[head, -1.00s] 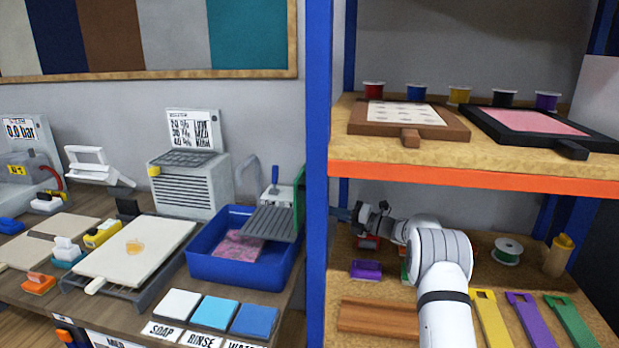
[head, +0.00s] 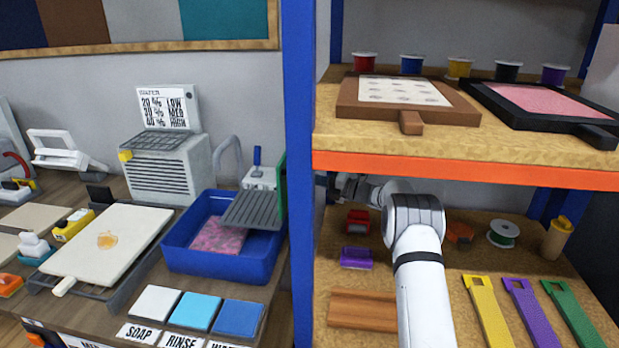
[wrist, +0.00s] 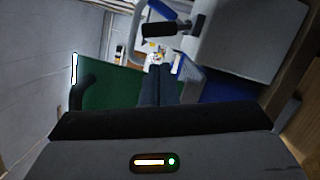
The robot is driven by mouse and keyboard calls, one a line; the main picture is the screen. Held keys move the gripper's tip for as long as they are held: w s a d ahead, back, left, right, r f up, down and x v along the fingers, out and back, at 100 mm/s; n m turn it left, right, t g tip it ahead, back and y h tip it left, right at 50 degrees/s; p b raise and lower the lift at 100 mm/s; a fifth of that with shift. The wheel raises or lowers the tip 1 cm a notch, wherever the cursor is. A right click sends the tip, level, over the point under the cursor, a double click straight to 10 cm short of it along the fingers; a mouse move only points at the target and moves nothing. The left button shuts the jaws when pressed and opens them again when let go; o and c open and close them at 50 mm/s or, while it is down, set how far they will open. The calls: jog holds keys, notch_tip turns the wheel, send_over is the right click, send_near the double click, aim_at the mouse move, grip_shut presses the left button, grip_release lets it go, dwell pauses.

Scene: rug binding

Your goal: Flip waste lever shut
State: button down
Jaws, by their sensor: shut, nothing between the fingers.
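A lever with a blue handle (head: 257,156) stands upright on a small pale box behind the blue basin (head: 222,257) in the head view. Its label cannot be read. In the wrist view, a dark-gripped handle (wrist: 166,29) with blue at one end shows at the top; I cannot tell for certain that it is the same lever. My gripper (wrist: 155,72) is shut and empty in the wrist view, pointing toward that area, apart from the handle. In the head view my gripper is largely hidden behind the blue shelf post.
The blue post (head: 300,170) stands between the basin and my arm. A green panel (wrist: 108,105) lies close to my fingers. A grey drain rack (head: 252,211) sits over the basin's right side. A curved grey tap (head: 226,150) rises behind it. The orange-edged shelf (head: 450,170) is above my arm.

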jog(key=p+x, duration=0.1)
jog(key=x, duration=0.7)
jog(key=shift+d+r+p, duration=0.1)
jog(key=shift+r+p, duration=0.05)
jog(key=shift+p, duration=0.25)
jog(key=shift+w+m, duration=0.1)
jog(key=shift+m, duration=0.2)
